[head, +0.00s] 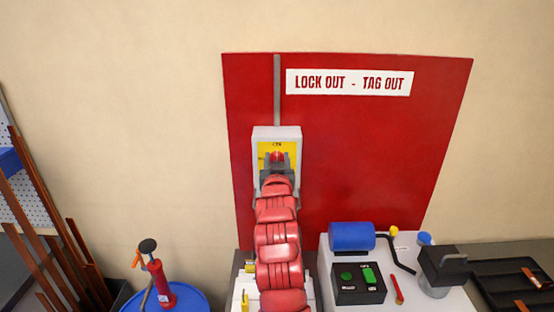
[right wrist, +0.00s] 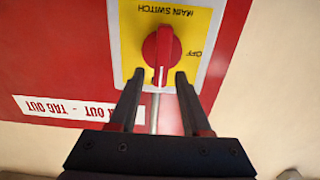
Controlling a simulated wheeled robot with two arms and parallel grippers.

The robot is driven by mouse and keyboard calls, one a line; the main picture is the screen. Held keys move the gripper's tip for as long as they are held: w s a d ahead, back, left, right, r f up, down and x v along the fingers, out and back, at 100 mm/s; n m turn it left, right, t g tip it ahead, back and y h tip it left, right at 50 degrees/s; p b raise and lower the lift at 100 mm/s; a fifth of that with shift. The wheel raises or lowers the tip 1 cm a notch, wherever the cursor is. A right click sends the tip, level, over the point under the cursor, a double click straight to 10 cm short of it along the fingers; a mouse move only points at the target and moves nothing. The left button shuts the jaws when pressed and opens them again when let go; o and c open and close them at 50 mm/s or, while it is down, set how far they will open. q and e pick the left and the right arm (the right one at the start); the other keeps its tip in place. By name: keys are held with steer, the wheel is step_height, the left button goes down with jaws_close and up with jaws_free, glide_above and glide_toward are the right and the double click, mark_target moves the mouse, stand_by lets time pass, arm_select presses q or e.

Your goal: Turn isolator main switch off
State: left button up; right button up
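The isolator main switch is a red rotary knob (right wrist: 160,50) on a yellow plate (right wrist: 198,20) in a light grey box (head: 290,134). The wrist view shows it upside down, with OFF lettered right of the knob. The knob's grip is lined up with the picture's vertical, its white mark at the lower end. My right gripper (right wrist: 159,76) is open, a fingertip on each side of the knob's lower end, with visible gaps. In the head view the right gripper (head: 277,170) covers the box's lower part and most of the knob. My left gripper is not in view.
The box is on a red lock out - tag out board (head: 370,150) on the wall, with a grey conduit (head: 277,90) above. Below right, a bench holds a blue cylinder (head: 351,236) and a black button box (head: 358,283). A blue drum (head: 185,300) stands lower left.

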jaws_close()
